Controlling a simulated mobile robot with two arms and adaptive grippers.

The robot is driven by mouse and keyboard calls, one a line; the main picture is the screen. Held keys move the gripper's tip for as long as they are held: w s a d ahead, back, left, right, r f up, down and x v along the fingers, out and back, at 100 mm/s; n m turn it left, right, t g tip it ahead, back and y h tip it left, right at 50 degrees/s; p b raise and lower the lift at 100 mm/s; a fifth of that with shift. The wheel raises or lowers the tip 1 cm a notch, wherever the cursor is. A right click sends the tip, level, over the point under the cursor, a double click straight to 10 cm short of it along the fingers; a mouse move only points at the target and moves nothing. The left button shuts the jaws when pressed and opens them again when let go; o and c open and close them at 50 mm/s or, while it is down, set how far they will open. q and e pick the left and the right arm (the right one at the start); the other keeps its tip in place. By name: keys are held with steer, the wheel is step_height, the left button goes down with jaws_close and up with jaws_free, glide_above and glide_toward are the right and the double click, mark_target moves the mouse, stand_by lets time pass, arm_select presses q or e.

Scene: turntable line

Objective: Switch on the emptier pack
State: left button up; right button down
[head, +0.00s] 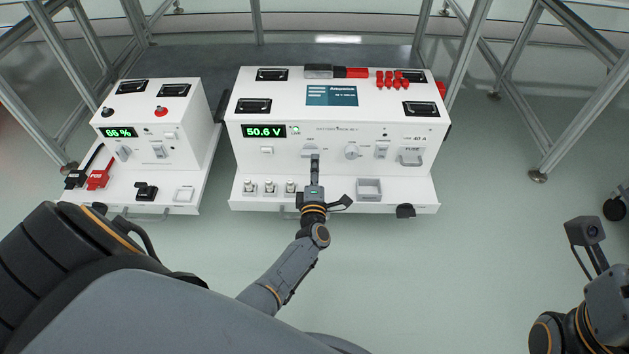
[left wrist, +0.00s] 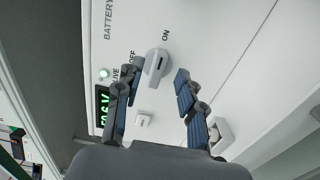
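The large white pack (head: 290,148) stands in the middle of the head view and reads 50.6 V on its green display (head: 264,132). A smaller white pack (head: 190,125) at the left reads 66 % (head: 118,132). My left gripper (head: 315,158) is at the large pack's front panel. In the left wrist view, its open fingers (left wrist: 156,72) are on either side of a grey rotary knob (left wrist: 157,66) with OFF and ON labels. Whether they touch the knob is unclear. A green light (left wrist: 104,73) is lit beside LIVE.
Another knob (head: 352,151) and a handle (head: 411,157) are to the right on the large pack's panel. Red caps (head: 392,78) lie on its top. Its front ledge holds several small metal posts (head: 270,187) and a square frame (head: 369,189). Metal frame posts (head: 466,60) stand around.

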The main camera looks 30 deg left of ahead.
arm_select(q)
steer(key=v, duration=0.8)
steer(key=shift+s+d, duration=0.15)
steer(key=shift+s, duration=0.15)
steer(key=shift+r, duration=0.1)
